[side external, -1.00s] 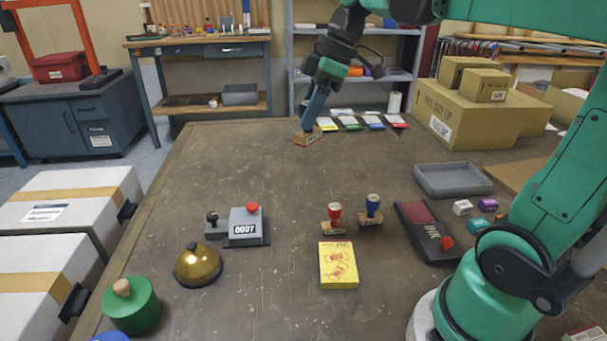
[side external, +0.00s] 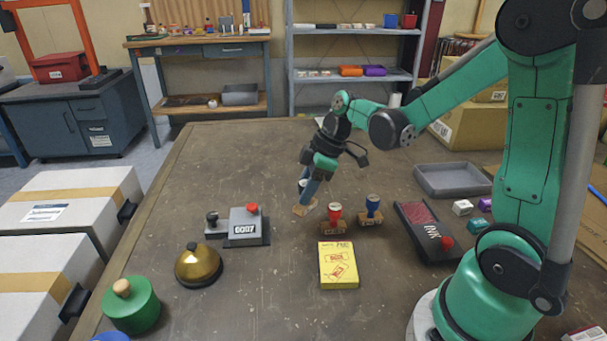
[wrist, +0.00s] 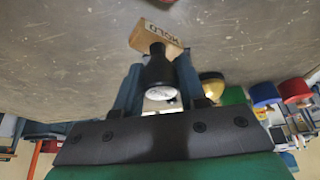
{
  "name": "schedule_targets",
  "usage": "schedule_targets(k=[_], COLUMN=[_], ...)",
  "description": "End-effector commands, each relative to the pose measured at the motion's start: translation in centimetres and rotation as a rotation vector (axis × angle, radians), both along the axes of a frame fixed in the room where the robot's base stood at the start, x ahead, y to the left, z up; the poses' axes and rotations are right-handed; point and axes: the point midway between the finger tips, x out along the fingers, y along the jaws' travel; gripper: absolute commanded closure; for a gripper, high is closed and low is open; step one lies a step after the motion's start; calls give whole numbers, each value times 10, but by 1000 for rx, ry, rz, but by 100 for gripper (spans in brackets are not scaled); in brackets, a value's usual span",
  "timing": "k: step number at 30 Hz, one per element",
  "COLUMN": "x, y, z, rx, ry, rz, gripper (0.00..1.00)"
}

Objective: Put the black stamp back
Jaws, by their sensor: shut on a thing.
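My gripper (side external: 309,191) is shut on a stamp with a black handle (wrist: 158,72) and a wooden base (wrist: 156,38) lettered "HOLD". In the side view the wooden base (side external: 304,209) shows below the fingers, low over the table; I cannot tell whether it touches. The fingers hide most of the handle there. A red-handled stamp (side external: 335,214) and a blue-handled stamp (side external: 372,209) stand upright just right of my gripper.
A grey number machine (side external: 246,226) and gold bell (side external: 198,265) are to the left. A yellow box (side external: 338,266) lies in front. An ink pad (side external: 425,231) and grey tray (side external: 451,179) are right. The table (side external: 225,165) is clear at back left.

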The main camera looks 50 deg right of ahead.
Motion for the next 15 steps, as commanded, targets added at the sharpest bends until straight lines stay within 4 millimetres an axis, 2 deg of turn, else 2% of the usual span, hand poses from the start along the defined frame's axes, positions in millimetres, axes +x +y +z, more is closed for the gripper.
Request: schedule_targets(k=[9, 15], x=[0, 0], y=[0, 0], z=[-34, -42], rx=[0, 0], ry=[0, 0], rz=[0, 0], gripper=[98, 98])
